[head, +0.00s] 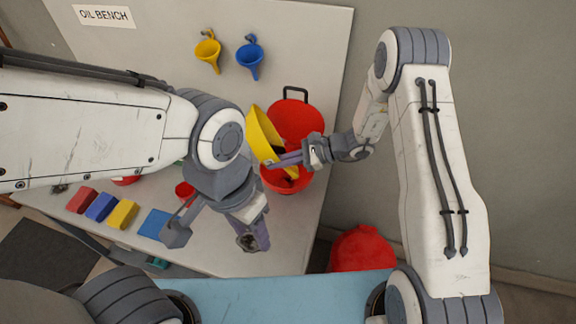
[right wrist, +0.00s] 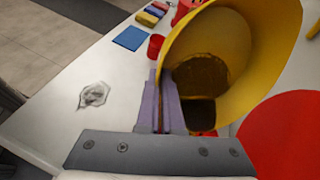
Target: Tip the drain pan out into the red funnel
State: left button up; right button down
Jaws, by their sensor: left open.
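The yellow drain pan (head: 262,134) is tipped steeply on its side at the red funnel (head: 304,121), overlapping its left part in the head view. The right wrist view shows the pan (right wrist: 262,35) with a dark brown patch inside; I cannot tell whether any liquid is flowing. My right gripper (head: 277,160) is shut on the pan's edge, its purple fingers (right wrist: 167,108) close together there. My left gripper (head: 214,238) is open and empty above the bench, left of and nearer than the pan. The funnel's lower part is partly hidden by the pan and right gripper.
A small red cup (head: 185,190), a blue cloth (head: 155,223) and yellow (head: 122,214), blue (head: 101,207) and red (head: 82,200) blocks lie on the bench. Yellow (head: 208,51) and blue (head: 250,56) funnels hang on the back board. A red sack (head: 362,250) is beyond the bench's right edge.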

jog(key=shift+w+d+r+y+b, duration=0.1)
jog(key=shift+d+r+y+b, duration=0.2)
jog(key=shift+y, duration=0.2)
dwell(0.3)
jog(key=shift+d, duration=0.1)
jog(key=shift+d+y+b, duration=0.25)
jog(key=shift+y+b, duration=0.2)
jog(key=shift+y, duration=0.05)
jog(key=shift+w+d+r+m, duration=0.1)
jog(key=shift+r+m, duration=0.05)
jog(key=shift+m, duration=0.15)
jog(key=shift+y, duration=0.3)
jog(key=shift+d, duration=0.2)
